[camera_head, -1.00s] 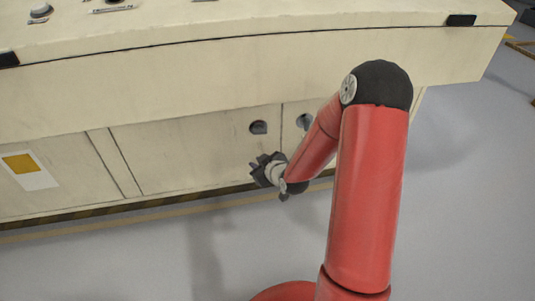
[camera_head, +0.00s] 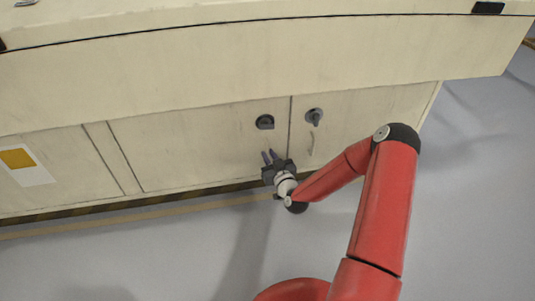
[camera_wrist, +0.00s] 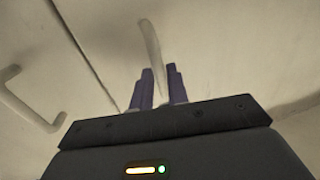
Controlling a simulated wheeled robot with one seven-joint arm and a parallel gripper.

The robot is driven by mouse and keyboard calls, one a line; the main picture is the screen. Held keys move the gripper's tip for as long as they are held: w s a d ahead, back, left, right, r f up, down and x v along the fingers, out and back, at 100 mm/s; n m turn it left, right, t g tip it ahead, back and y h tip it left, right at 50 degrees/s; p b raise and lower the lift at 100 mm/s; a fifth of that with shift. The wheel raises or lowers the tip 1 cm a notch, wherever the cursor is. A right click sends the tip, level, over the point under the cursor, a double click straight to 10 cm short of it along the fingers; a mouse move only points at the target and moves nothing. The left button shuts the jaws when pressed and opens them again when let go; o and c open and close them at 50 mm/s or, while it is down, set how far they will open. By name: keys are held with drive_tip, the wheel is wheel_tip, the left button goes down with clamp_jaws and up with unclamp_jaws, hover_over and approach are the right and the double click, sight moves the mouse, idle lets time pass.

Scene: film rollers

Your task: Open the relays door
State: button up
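The cream cabinet front has a left door (camera_head: 190,150) and a right door (camera_head: 365,115), both closed, with a narrow seam between them. No readable label shows which is the relays door. My gripper (camera_head: 268,156) is at the lower right part of the left door, below its round dark latch (camera_head: 265,121). In the wrist view my gripper (camera_wrist: 160,88) has its two purple fingers apart. A pale bar handle (camera_wrist: 150,45) stands between and beyond them; contact cannot be told. In the head view this handle is mostly hidden by the gripper.
The right door has a dark turn latch (camera_head: 315,115) and a pale handle (camera_head: 312,143), which also shows at left in the wrist view (camera_wrist: 22,105). The cabinet's upper panel (camera_head: 240,70) overhangs the doors. The grey floor (camera_head: 180,255) in front is clear.

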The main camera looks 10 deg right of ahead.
drive_tip(key=shift+w+a, duration=0.2)
drive_tip(key=shift+w, duration=0.75)
clamp_jaws()
